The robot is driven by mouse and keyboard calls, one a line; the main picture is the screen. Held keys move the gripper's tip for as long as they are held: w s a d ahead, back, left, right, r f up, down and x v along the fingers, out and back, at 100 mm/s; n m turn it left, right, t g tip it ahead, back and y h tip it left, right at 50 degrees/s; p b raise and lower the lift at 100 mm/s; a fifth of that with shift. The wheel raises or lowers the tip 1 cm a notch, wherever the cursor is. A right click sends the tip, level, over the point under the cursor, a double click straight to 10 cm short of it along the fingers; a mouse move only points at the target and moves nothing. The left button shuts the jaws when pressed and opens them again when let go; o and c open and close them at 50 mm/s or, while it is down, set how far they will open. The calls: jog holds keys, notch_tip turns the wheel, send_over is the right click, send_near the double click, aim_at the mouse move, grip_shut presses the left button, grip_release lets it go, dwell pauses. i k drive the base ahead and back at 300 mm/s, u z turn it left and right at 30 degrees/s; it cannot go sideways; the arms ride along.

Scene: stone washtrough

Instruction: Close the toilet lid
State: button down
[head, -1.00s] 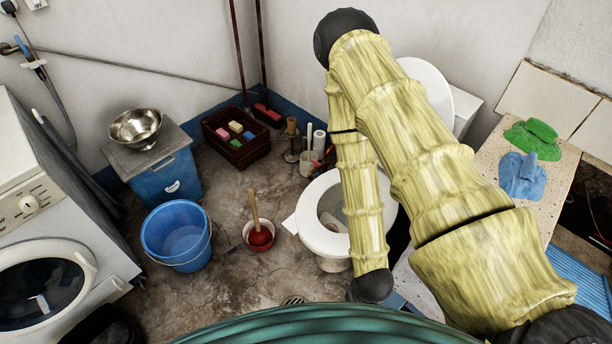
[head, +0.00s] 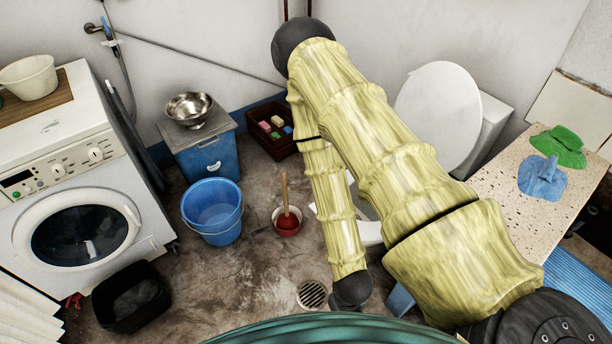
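The toilet lid (head: 438,112) is a white oval standing raised, leaning back against the white cistern (head: 486,135) at the upper right of the head view. The toilet bowl and seat (head: 368,230) show only in part, as my yellow arm covers most of them. My arm crosses the middle of the view, in front of the toilet and left of the lid. My gripper is not visible in the head view, so its state cannot be seen. Nothing of mine visibly touches the lid.
A red plunger (head: 287,218) and blue bucket (head: 212,210) stand on the floor left of the toilet. A speckled counter (head: 500,190) with green and blue cloth-like items is at right. A washing machine (head: 80,200) stands at left.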

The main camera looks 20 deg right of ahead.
aim_at(441, 102)
jog(key=u, duration=0.5)
jog(key=i, duration=1.1)
jog(key=z, duration=1.6)
jog(key=i, duration=0.85)
jog(key=z, duration=0.45)
